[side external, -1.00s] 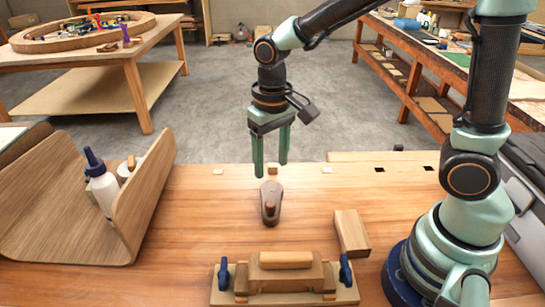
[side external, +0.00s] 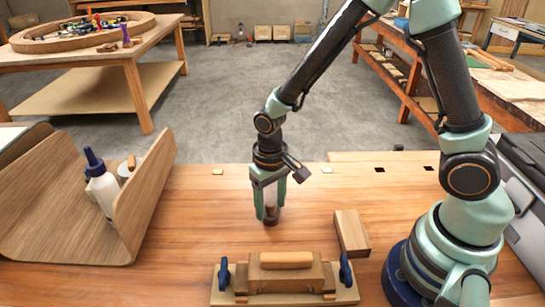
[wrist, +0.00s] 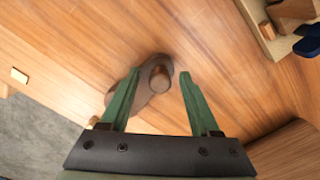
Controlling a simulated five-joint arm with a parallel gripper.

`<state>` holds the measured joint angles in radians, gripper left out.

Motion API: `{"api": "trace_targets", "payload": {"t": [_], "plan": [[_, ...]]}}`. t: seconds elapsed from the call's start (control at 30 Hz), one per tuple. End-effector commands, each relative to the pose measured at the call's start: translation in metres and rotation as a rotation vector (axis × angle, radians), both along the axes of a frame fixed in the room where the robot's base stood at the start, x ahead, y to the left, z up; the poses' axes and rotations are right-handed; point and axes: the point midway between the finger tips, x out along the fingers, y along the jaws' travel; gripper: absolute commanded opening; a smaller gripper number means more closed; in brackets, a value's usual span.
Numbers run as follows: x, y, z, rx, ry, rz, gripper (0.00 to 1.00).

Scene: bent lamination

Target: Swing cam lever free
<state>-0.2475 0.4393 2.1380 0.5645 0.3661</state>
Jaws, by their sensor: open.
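Contact on the left finger is hard to judge.
A wooden form (side external: 287,278) with blue handles (side external: 223,273) stands at the front. A wood block (side external: 351,233) lies to the lever's right. A curved plywood piece (side external: 80,225) and a white glue bottle (side external: 104,190) stand left. Bench between is clear.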

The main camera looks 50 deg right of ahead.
Motion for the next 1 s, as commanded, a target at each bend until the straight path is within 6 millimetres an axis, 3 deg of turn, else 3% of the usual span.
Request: {"api": "trace_targets", "payload": {"t": [0.27, 0.3, 0.47, 1.0], "plan": [[0.0002, 0.0001, -0.0016, 0.0, -0.001, 0.0, 0.63], [0.0002, 0.0001, -0.0016, 0.0, -0.001, 0.0, 0.59], [0.0002, 0.0001, -0.0014, 0.0, -0.001, 0.0, 0.0], [0.0001, 0.0001, -0.0011, 0.0, 0.0, 0.0, 0.0]]}}
